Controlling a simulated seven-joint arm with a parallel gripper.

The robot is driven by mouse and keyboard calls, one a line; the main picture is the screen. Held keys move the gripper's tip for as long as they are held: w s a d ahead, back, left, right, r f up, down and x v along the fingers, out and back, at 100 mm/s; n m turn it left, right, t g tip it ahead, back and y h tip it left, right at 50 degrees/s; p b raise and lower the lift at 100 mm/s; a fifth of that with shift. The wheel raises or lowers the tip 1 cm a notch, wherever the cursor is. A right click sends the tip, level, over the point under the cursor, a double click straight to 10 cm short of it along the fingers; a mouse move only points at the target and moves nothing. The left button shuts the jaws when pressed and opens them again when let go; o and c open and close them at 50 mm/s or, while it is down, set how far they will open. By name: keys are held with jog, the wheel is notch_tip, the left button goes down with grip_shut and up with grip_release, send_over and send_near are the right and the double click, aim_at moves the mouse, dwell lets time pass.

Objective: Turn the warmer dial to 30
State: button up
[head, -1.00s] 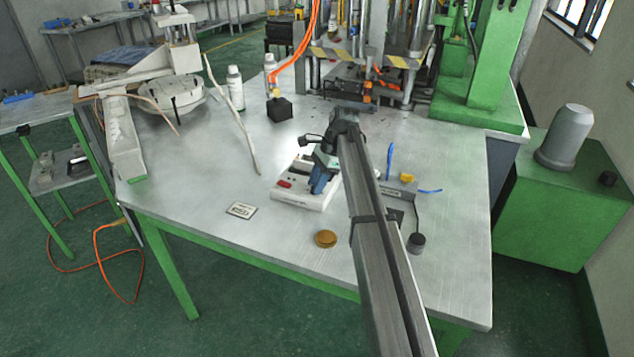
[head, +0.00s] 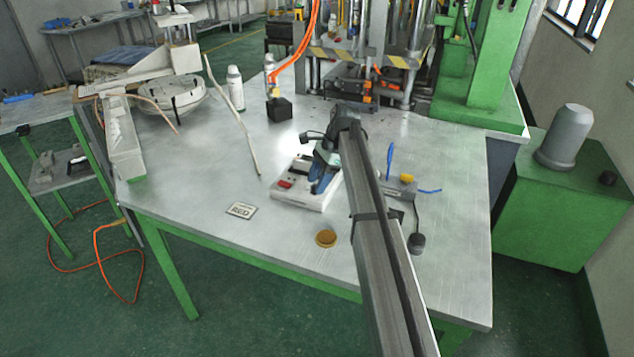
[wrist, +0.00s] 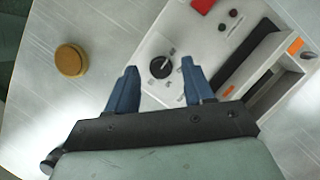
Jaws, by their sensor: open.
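The warmer (head: 313,199) is a white box on the metal table, partly hidden behind my arm in the head view. In the wrist view the warmer's top (wrist: 205,55) shows a round black dial (wrist: 162,67) with a white pointer line and small markings around it. The markings are too small to read. My gripper (wrist: 155,78) has blue fingers, open and empty, one on each side of the dial and apart from it. In the head view my gripper (head: 321,184) is over the warmer's right part.
A round amber disc (wrist: 71,60) lies beside the warmer, also seen in the head view (head: 326,238). A card marked RED (head: 241,210) lies to the left. A small grey box with blue tools (head: 400,186) stands right of my arm.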

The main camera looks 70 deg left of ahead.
jog(key=v, duration=1.3)
jog(key=shift+f, duration=0.1)
